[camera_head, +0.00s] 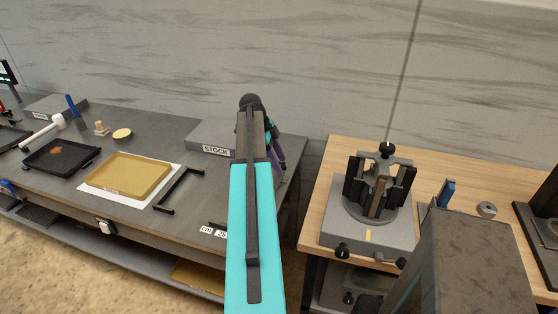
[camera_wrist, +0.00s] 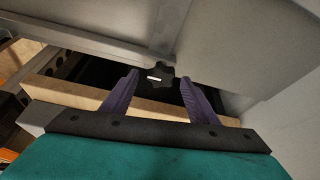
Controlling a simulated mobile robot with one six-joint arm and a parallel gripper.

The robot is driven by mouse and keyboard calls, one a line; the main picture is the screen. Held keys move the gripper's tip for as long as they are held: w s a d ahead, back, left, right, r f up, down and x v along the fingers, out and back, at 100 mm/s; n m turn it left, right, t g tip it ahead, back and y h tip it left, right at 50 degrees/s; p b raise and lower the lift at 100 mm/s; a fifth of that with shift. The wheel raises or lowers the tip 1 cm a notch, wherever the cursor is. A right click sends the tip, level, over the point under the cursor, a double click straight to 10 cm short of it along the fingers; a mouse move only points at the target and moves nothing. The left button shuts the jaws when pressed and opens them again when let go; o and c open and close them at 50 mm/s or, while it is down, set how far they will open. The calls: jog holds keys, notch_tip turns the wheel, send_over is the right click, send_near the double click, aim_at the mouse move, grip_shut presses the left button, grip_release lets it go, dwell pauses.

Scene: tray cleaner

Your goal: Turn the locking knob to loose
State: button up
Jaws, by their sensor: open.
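A black lobed knob (camera_wrist: 161,70) with a short white mark shows in the wrist view, under a grey body. The white mark lies roughly level in the picture. My gripper (camera_wrist: 159,77) is open, its two purple fingers reaching toward the knob, one on each side in the picture. I cannot tell how far the fingertips are from the knob in depth, and no contact shows. In the head view my arm hides most of my gripper; a bit of purple finger (camera_head: 281,158) shows beside it. I cannot tell which knob in the head view this is.
A grey fixture (camera_head: 345,236) with black upright jaws stands on the wooden table (camera_head: 325,205) at right. A dark bench at left bears a yellow tray (camera_head: 130,174), a black tray (camera_head: 62,157) and a grey STOCK box (camera_head: 212,137). In the wrist view a wooden edge (camera_wrist: 75,93) runs behind the fingers.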

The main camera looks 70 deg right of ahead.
jog(key=shift+c, duration=0.2)
jog(key=c, duration=1)
jog(key=shift+f, duration=0.1)
jog(key=shift+n, duration=0.4)
jog(key=n+b, duration=0.1)
jog(key=n+h+b, duration=0.1)
jog(key=n, duration=0.1)
jog(key=shift+s+a+f+t, duration=0.1)
jog(key=shift+a+t, duration=0.1)
jog(key=shift+t, duration=0.1)
jog(key=n+h, duration=0.1)
jog(key=n, duration=0.1)
jog(key=n+t+b, duration=0.1)
jog(key=n, duration=0.2)
jog(key=shift+s+a+h, duration=0.1)
jog(key=shift+h, duration=0.3)
jog(key=n+t, duration=0.1)
jog(key=n, duration=0.1)
jog(key=n+t, duration=0.1)
jog(key=n, duration=0.2)
jog(key=shift+s+h+b, duration=0.2)
jog(key=shift+h+b, duration=0.1)
jog(key=shift+n+t, duration=0.9)
jog(key=shift+n, duration=1.1)
